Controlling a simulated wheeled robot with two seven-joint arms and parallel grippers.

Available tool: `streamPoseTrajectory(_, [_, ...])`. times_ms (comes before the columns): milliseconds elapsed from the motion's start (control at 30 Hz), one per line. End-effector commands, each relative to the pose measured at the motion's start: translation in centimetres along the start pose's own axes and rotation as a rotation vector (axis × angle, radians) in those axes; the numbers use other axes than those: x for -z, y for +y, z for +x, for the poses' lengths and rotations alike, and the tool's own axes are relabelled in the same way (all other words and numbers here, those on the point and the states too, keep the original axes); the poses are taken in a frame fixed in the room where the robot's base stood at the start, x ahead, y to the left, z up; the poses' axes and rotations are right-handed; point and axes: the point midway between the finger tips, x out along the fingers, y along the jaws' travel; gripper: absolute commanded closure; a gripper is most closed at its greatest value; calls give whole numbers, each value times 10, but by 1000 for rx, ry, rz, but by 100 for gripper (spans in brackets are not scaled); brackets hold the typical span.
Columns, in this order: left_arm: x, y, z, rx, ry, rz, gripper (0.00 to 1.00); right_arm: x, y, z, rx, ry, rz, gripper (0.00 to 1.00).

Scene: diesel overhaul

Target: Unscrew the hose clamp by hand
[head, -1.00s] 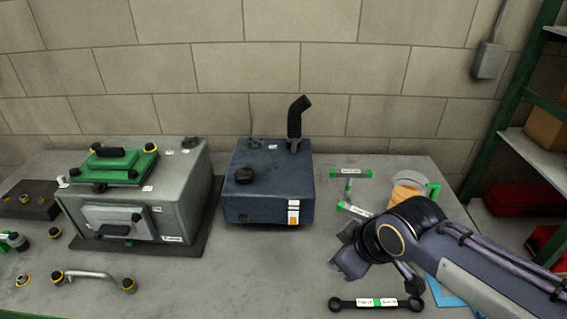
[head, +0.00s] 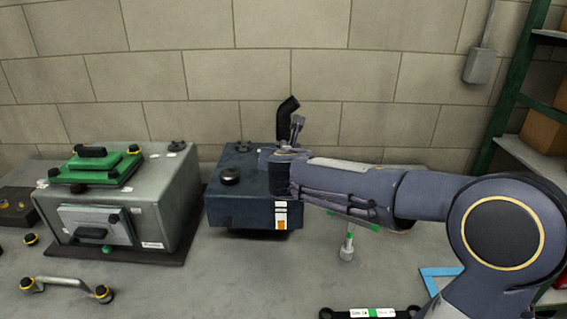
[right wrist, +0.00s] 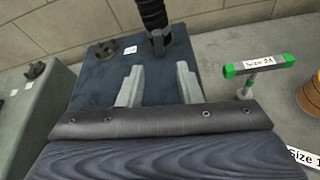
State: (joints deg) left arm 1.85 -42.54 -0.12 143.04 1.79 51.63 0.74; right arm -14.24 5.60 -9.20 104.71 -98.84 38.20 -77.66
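The hose clamp (right wrist: 158,42) sits around the base of the black hose (right wrist: 152,12), where it meets the top of the blue tank (right wrist: 98,62). In the head view the black hose (head: 287,108) stands up from the back right of the blue tank (head: 222,205); its base and the clamp are hidden behind my right gripper (head: 283,145). In the right wrist view my right gripper (right wrist: 158,82) is open and empty. Its two fingers point toward the clamp, one to each side of its line, and are apart from it. My left gripper is not in view.
A grey engine box (head: 178,195) with a green cover (head: 97,168) stands left of the tank. A double-ended wrench (head: 370,313) lies at the front. The bench front of the tank is clear.

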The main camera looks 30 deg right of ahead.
Motion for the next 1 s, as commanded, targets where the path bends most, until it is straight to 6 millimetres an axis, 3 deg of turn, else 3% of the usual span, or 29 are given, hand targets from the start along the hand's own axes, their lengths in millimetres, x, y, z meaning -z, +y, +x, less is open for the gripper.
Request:
streamPoseTrajectory(267, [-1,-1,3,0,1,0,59,-2,2,19,-3,-10,-31,68])
streamPoseTrajectory(700, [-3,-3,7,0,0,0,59,-2,2,71,-3,-10,-28,68])
streamPoseTrajectory(1000, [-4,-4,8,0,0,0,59,-2,3,89,-4,-9,-27,68])
